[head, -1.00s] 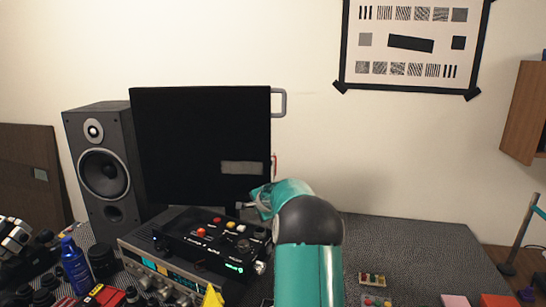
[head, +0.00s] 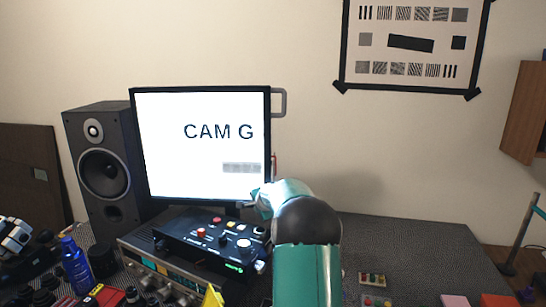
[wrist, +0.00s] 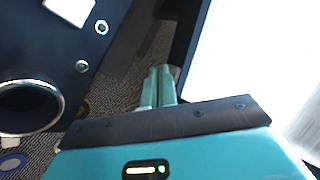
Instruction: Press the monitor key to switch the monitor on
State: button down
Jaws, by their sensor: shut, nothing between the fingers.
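The monitor (head: 180,165) stands at the back left, its screen lit white with the text "CAM G" and a grey patch at lower right. In the wrist view the bright screen (wrist: 245,70) fills the right side. My gripper (wrist: 158,85) is shut and empty, its green fingers beside the monitor's dark edge. In the head view my gripper (head: 246,204) is small and partly hidden by my arm, near the monitor's lower right corner. The monitor key is not clearly visible, and I cannot tell whether the fingers touch it.
A black control box (head: 205,239) with coloured buttons sits on a silver unit (head: 150,262) in front of the monitor. A speaker (head: 103,170) stands left of it. A blue bottle (head: 75,265) is at front left. The dark tabletop (head: 420,250) is largely clear at right.

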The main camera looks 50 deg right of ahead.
jog(key=shift+s+a, duration=0.15)
jog(key=shift+a, duration=0.05)
jog(key=shift+s+a, duration=0.95)
jog(key=shift+a, duration=0.25)
jog(key=shift+s+a, duration=0.9)
jog(key=shift+a, duration=0.25)
